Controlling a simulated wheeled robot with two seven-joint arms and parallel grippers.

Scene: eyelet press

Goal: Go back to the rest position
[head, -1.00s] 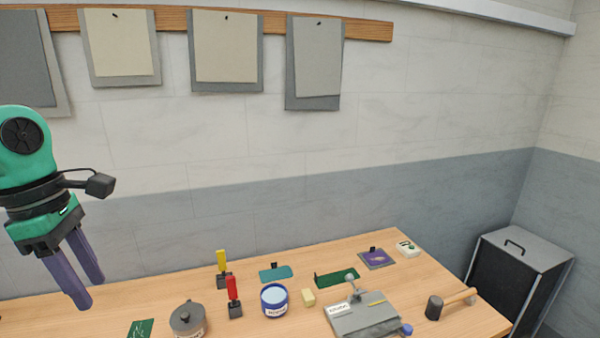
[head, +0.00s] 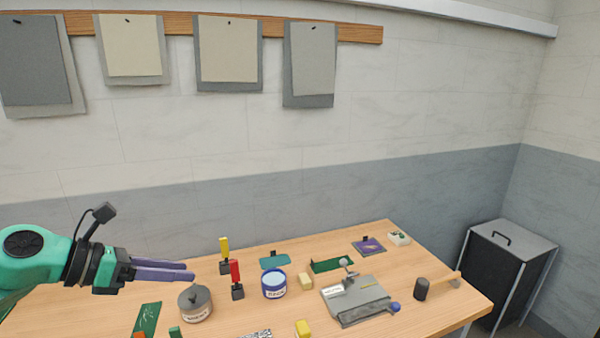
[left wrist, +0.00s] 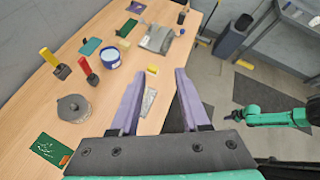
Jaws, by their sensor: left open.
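My left gripper (head: 191,270) reaches in from the left in the head view, its purple fingers pointing right. It is level above the table's left part, near the grey lidded pot (head: 195,303). In the left wrist view its two fingers (left wrist: 159,74) stand wide apart with nothing between them. Below lies the wooden table (head: 230,320).
On the table stand a yellow-handled tool (head: 224,252), a red-handled tool (head: 236,277), a blue-rimmed tub (head: 274,284), a grey press plate (head: 362,298), a mallet (head: 422,289) and a green card (head: 147,318). A black cabinet (head: 497,275) stands right of the table.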

